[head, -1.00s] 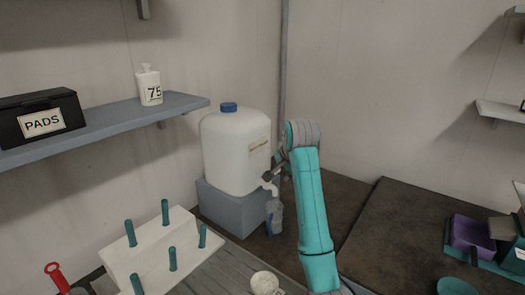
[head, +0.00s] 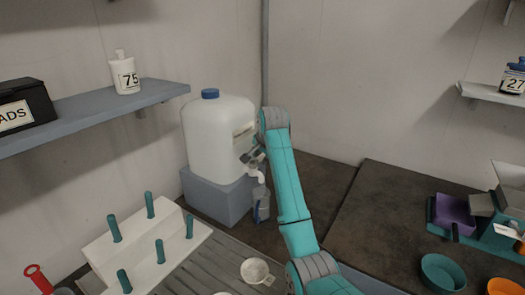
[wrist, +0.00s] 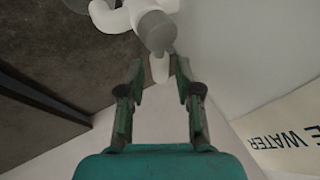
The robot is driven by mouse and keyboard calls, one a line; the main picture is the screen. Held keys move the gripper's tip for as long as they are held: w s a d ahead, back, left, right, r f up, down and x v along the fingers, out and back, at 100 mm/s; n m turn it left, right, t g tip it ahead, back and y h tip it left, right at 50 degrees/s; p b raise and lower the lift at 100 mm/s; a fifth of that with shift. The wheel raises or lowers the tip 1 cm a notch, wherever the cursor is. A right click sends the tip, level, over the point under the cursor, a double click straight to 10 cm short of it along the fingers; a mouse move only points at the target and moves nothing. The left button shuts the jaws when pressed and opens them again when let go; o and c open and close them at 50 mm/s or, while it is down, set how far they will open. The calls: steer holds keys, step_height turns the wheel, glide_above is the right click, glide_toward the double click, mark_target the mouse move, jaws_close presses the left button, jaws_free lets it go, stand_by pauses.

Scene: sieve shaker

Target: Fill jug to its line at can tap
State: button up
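The can (head: 218,135) is a white water container with a blue cap on a grey-blue block. Its white tap (head: 256,173) sticks out low on the right side. The jug (head: 261,207), small and clear with some blue on it, stands below the tap spout; its line and water level are too small to make out. My gripper (head: 253,158) is at the tap. In the wrist view my gripper (wrist: 157,76) is open, with the white tip of the tap lever (wrist: 160,67) between its fingers, below the grey tap knob (wrist: 156,31). I cannot tell whether they touch.
A wall shelf (head: 100,115) holds a black box and a bottle marked 75. A teal bowl (head: 442,272) and purple tray (head: 453,211) lie at right.

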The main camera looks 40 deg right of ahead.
steer(key=shift+w+d+f, duration=0.1)
steer(key=shift+w+f, duration=0.2)
steer(key=shift+f, duration=0.25)
jaws_close()
steer(key=s+m+g+h, duration=0.1)
steer(key=m+g, duration=0.1)
steer(key=m, duration=0.2)
steer(key=s+a+r+m+g+h, duration=0.1)
steer(key=s+m+g+h, duration=0.1)
steer(key=m, duration=0.3)
steer(key=s+m+g+h, duration=0.1)
steer(key=s+m+g, duration=0.1)
steer(key=m, duration=0.2)
steer(key=shift+a+r+m, duration=0.2)
steer(key=shift+a+m, duration=0.05)
steer(key=shift+m, duration=0.05)
